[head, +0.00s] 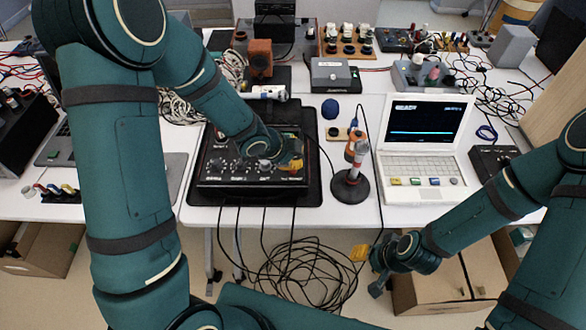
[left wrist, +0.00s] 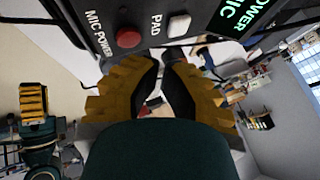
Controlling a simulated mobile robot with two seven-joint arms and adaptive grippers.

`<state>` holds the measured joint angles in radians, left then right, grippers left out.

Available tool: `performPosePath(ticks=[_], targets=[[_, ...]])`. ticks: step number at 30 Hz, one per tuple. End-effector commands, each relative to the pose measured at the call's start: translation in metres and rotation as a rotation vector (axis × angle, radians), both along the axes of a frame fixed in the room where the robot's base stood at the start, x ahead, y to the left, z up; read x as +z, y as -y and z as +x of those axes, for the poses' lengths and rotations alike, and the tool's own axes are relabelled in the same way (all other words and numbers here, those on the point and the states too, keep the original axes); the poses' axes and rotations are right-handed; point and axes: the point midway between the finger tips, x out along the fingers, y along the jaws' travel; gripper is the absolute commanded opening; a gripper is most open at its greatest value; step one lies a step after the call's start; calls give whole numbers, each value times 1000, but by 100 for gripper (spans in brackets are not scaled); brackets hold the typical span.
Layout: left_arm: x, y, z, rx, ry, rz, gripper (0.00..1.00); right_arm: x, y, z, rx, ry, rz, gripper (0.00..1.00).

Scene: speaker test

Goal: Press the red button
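The red button (left wrist: 128,37) is round and sits on the front of a black console (head: 232,185), beside the words MIC POWER. A white button (left wrist: 179,25) marked PAD is to its right. My left gripper (left wrist: 159,58) has yellow-brown fingers with their tips close together and nothing held between them. It is at the console's front, with its tips below and right of the red button in the wrist view. I cannot tell whether they touch the panel. In the head view my left gripper (head: 294,165) hides the button. My right gripper (head: 363,266) hangs low and empty in front of the table.
The console lies on a black mat (head: 311,190). A soldering-iron stand (head: 350,187) and a white laptop (head: 420,165) are to its right. A blue ball (head: 330,108) is behind. Cables (head: 300,275) hang down to a coil on the floor. A cardboard box (head: 440,288) stands below the right arm.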

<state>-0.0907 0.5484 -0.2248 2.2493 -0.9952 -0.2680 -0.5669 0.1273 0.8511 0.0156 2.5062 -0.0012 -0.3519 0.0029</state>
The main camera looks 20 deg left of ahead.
Motion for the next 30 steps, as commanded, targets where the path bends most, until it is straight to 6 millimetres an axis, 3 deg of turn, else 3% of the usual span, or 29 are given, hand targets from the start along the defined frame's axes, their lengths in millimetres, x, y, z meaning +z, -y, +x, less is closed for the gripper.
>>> performPosePath(ticks=[30], targets=[[-10,0,0,0,0,0,0,-10,0,0,0,0,0,47]])
